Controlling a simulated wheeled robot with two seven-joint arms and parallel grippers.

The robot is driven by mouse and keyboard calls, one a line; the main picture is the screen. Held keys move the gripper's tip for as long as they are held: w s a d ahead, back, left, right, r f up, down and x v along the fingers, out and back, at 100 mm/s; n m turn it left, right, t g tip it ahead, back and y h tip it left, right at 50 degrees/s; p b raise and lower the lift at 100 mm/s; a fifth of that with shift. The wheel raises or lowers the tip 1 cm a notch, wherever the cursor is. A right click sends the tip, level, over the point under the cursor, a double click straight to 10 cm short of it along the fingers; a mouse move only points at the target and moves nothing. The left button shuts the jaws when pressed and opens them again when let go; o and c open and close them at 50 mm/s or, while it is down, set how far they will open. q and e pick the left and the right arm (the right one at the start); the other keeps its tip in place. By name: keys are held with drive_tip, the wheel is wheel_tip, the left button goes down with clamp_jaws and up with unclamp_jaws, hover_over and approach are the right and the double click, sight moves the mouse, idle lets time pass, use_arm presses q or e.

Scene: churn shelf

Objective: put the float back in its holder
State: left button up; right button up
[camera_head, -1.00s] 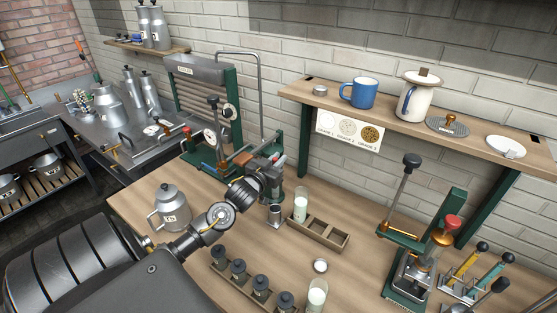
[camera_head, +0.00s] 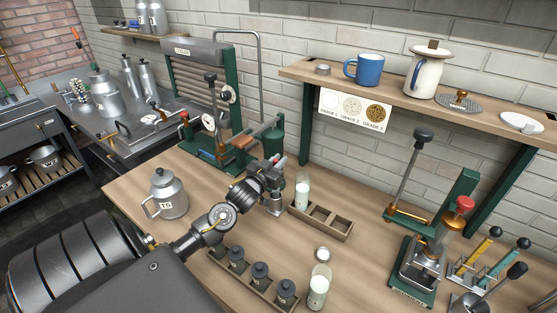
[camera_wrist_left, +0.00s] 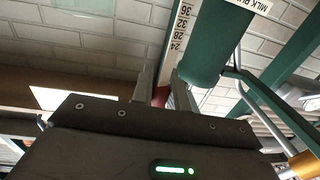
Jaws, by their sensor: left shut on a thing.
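My left gripper (camera_head: 278,163) is over the middle of the bench, in front of a green cylinder (camera_head: 277,140) on a green stand. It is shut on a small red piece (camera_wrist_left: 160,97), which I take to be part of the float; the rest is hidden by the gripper. In the left wrist view a white strip with scale numbers (camera_wrist_left: 178,30) stands above the fingers, next to a green cylinder (camera_wrist_left: 205,45). I cannot tell whether the strip belongs to the float. A metal cup-like part (camera_head: 277,206) shows below the gripper. The right gripper is out of view. I cannot pick out the holder surely.
A glass of milk (camera_head: 302,192) stands at a wooden rack (camera_head: 335,228) just right of the gripper. A second glass (camera_head: 318,290), a rack of dark-topped jars (camera_head: 237,257) and a metal kettle (camera_head: 170,200) are nearer. A green lever press (camera_head: 415,258) stands right.

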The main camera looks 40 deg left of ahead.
use_arm(q)
drive_tip(key=shift+f+b, duration=1.2)
drive_tip(key=shift+f, duration=1.1)
drive_tip(key=o, duration=0.8)
drive_tip(key=shift+o, duration=0.2)
drive_tip(key=shift+s, duration=0.1)
drive_tip(key=shift+s+d+f, duration=0.1)
drive_tip(key=shift+s+f, duration=0.05)
drive_tip(key=shift+s, duration=0.2)
drive_tip(key=s+d+b, duration=0.1)
drive_tip(key=s+b, duration=0.1)
drive_tip(key=s, duration=0.7)
drive_tip(key=shift+s+d+b, duration=0.3)
drive_tip(key=shift+s+d, duration=0.05)
